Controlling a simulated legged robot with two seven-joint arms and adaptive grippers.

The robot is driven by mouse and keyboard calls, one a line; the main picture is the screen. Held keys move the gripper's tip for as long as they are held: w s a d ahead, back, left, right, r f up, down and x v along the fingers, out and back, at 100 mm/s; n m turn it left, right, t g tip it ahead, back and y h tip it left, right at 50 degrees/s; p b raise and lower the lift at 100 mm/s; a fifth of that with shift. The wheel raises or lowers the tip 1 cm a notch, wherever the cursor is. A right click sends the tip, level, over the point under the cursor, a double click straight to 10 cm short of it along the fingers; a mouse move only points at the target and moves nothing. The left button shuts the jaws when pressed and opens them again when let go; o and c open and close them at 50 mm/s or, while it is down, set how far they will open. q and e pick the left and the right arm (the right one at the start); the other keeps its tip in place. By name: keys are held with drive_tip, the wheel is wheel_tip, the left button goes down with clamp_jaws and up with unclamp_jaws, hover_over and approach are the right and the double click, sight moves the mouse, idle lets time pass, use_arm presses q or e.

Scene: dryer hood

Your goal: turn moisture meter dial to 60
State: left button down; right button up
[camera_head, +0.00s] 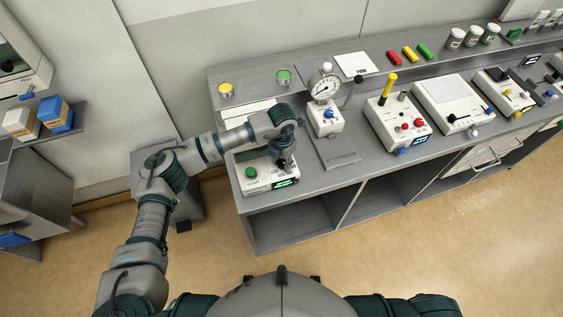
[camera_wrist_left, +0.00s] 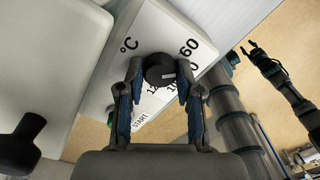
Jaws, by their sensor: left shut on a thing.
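A light box with a dark round dial shows in the left wrist view, marked °C, with 60 at its upper right and other numbers partly hidden. The dial (camera_wrist_left: 158,70) has a white mark pointing right, below the 60. My left gripper (camera_wrist_left: 160,78) is shut on the dial, one finger on each side. In the head view my left gripper (camera_head: 285,163) is over the box (camera_head: 255,175), hiding its dial. The box has a green button and a lit green display. A dark arm-like shape at the right of the wrist view may be my right arm; its jaws are unclear.
A box with a round gauge (camera_head: 324,86) and blue knob stands right of the gripper. Further right is a box with a yellow lever (camera_head: 390,84). Green and yellow cups (camera_head: 284,77) stand behind the arm. Bare counter (camera_head: 325,175) lies front right.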

sight(283, 162)
use_arm(q)
drive_tip(key=n, duration=0.3)
drive_tip(key=n+b, duration=0.1)
drive_tip(key=shift+w+r, duration=0.2)
drive_tip(key=shift+r, duration=0.05)
drive_tip(key=shift+n, duration=1.5)
drive_tip(key=shift+f, duration=0.1)
drive_tip(key=c, duration=0.8)
unclamp_jaws()
drive_tip(key=shift+o, duration=0.2)
drive_tip(key=shift+s+d, duration=0.1)
wheel_tip(283, 162, up, 12)
drive_tip(key=shift+f, duration=0.15)
